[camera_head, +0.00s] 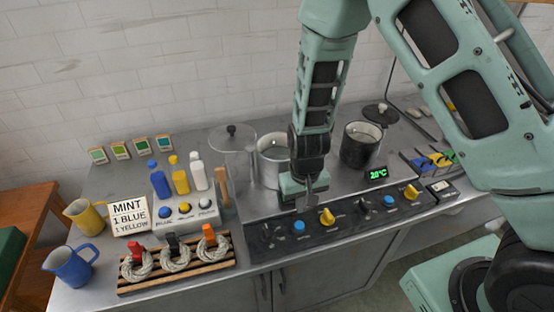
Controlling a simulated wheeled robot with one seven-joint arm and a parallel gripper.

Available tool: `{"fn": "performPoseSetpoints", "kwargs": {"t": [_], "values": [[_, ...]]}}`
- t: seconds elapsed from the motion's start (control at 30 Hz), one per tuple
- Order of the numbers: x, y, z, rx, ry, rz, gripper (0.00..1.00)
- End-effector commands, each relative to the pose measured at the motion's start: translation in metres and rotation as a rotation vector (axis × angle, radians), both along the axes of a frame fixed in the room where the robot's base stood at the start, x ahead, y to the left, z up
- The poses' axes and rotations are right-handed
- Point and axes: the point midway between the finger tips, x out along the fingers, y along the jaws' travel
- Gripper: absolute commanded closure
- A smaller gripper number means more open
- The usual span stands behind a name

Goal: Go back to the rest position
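My arm reaches down from the top of the head view. My gripper (308,198) points down above the front strip of the counter, just in front of a steel pot (271,163) and over the knob panel. No held object shows at its fingers, but they are small and partly merged, so I cannot tell their opening. Three pale wool skeins (176,260) with red, black and orange clips lie on a slatted wooden rack (180,283) at the front left, apart from my gripper.
A dark pot (359,148) stands right of my gripper, a clear lidded vessel (233,158) left. Blue, yellow and white bottles (179,177) stand behind a button box (186,215). A MINT card (129,216) and two jugs (71,264) are at left. A display (377,174) reads 28°C.

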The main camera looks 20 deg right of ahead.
Motion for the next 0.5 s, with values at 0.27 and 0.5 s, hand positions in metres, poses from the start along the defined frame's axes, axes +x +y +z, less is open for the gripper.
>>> {"fn": "performPoseSetpoints", "kwargs": {"t": [0.27, 0.5], "values": [[-0.0002, -0.0001, -0.0009, 0.000, 0.000, 0.000, 1.00], [-0.0029, 0.0066, 0.0061, 0.015, 0.001, 0.014, 1.00]]}}
